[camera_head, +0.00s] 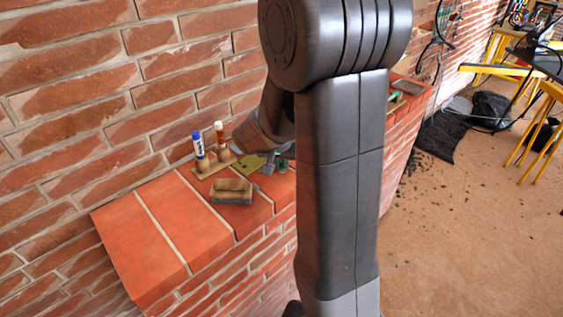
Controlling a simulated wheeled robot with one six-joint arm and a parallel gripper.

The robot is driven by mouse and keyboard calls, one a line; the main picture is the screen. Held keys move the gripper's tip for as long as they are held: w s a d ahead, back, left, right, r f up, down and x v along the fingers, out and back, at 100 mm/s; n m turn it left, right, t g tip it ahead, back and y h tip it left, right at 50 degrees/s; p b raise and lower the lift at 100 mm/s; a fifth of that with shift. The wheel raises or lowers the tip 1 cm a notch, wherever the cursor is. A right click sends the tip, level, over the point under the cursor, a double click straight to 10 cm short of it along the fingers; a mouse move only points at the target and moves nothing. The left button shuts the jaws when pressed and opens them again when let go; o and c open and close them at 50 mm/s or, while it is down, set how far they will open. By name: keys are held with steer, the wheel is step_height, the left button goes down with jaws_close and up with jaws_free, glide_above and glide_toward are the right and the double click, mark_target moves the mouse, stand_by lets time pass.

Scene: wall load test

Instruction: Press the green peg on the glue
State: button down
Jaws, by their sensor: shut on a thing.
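My gripper (270,163) is low over the brick ledge, beside the large arm link that hides much of it. It is shut on a small dark green thing (283,165), which looks like the green peg; only part of it shows. I cannot tell whether it touches the surface below. A flat olive-green piece (247,164) lies just left of the gripper. No patch of glue can be made out.
A brown-and-grey block (232,191) lies on the orange-red brick ledge (150,236), in front of the holder. The brick wall (90,85) rises close behind. The ledge's left part is clear. More items lie on the ledge right of my arm.

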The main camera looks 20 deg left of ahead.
steer(key=shift+f+b, duration=0.5)
steer(key=shift+b, duration=0.35)
stand_by(1.7)
steer(key=c, duration=1.1)
jaws_free()
steer(key=shift+r+p, duration=1.9)
steer(key=shift+r, duration=1.15)
steer(key=shift+f, duration=0.1)
